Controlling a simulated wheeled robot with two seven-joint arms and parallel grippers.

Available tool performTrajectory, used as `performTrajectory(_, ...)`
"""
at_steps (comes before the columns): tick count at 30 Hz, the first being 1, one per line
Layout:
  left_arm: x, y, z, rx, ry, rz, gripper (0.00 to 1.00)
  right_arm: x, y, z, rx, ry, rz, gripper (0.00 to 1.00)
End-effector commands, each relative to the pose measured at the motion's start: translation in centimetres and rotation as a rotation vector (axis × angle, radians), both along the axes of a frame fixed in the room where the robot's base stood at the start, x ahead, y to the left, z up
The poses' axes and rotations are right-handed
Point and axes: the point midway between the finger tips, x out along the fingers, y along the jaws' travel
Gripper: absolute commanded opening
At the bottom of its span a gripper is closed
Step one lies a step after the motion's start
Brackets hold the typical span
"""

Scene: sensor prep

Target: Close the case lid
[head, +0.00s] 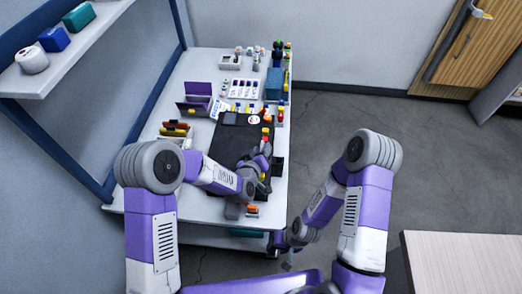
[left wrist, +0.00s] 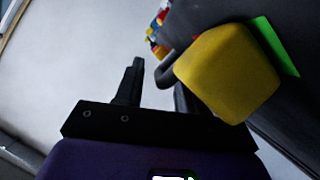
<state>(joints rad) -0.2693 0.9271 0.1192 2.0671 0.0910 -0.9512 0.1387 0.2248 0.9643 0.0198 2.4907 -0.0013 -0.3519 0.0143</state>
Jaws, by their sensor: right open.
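A purple case (head: 193,107) sits on the left side of the white table, with its lid (head: 198,88) standing up, open. My left gripper (head: 263,156) is over the dark mat, nearer to me and to the right of the case, apart from it. In the left wrist view its fingers (left wrist: 155,88) are spread with bare white surface between them. A yellow block (left wrist: 228,72) hides part of one finger; I cannot tell whether they touch. My right gripper (head: 284,252) is open, low by the table's near right corner. The case is not recognisable in the left wrist view.
The dark mat (head: 227,143) covers the middle of the white table (head: 150,150). Small coloured parts and trays (head: 245,86) crowd the far end. A rack with red and yellow pieces (head: 175,130) stands nearer than the case. A shelf (head: 70,55) overhangs at left.

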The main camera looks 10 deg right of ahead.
Motion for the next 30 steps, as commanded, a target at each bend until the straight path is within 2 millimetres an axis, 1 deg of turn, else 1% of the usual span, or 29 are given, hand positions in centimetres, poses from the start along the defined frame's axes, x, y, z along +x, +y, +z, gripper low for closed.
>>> performTrajectory(5, -0.4, 0.3, 0.2, 0.001, 0.001, 0.002, 0.39, 0.0, 0.0, 0.2, 0.0, 0.0, 0.0, 0.43)
performTrajectory(8, -1.4, 0.8, 0.7, 0.001, 0.002, 0.001, 0.39, 0.0, 0.0, 0.6, 0.0, 0.0, 0.0, 0.43)
performTrajectory(15, -4.7, 2.3, 2.0, 0.001, 0.001, 0.0, 0.39, 0.0, 0.0, 1.5, 0.0, 0.0, 0.0, 0.43)
performTrajectory(19, -5.9, 2.8, 2.5, 0.0, 0.0, 0.0, 0.39, 0.0, 0.0, 1.8, 0.0, 0.0, 0.0, 0.43)
performTrajectory(24, -6.4, 3.1, 2.6, 0.0, 0.0, -0.001, 0.39, 0.0, 0.0, 1.8, 0.0, 0.0, 0.0, 0.43)
performTrajectory(30, -6.4, 3.1, 2.6, 0.0, 0.0, -0.001, 0.39, 0.0, 0.0, 1.8, 0.0, 0.0, 0.0, 0.43)
